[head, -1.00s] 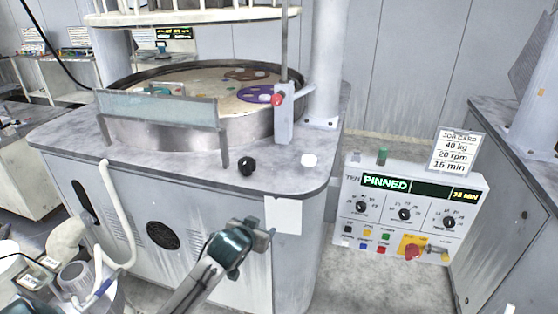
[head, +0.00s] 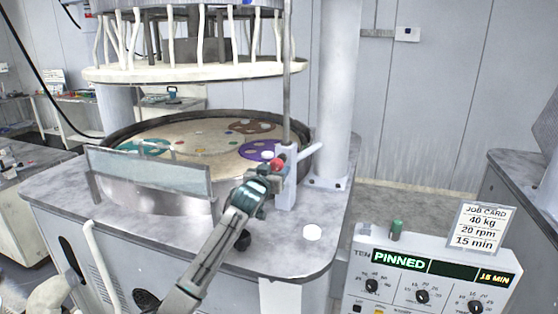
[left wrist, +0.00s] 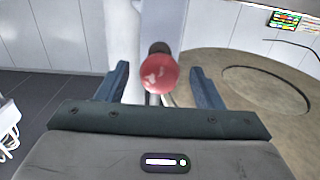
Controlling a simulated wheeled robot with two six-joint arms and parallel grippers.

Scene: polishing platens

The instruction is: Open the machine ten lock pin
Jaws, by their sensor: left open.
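The lock pin has a red ball knob (head: 277,164) on a grey upright post (head: 285,180) at the machine's edge. The panel marked TEN (head: 432,280) reads PINNED. My left gripper (head: 265,172) is open right beside the knob in the head view. In the left wrist view the red knob (left wrist: 159,73) sits between the two open fingers (left wrist: 160,88), with a gap on each side. The pin's shaft is mostly hidden behind the knob. My right gripper does not show.
The round platen (head: 190,140) with coloured carriers lies behind a clear guard (head: 150,172). A raised upper plate (head: 190,72) hangs above it. A thick white column (head: 338,100) stands right of the post.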

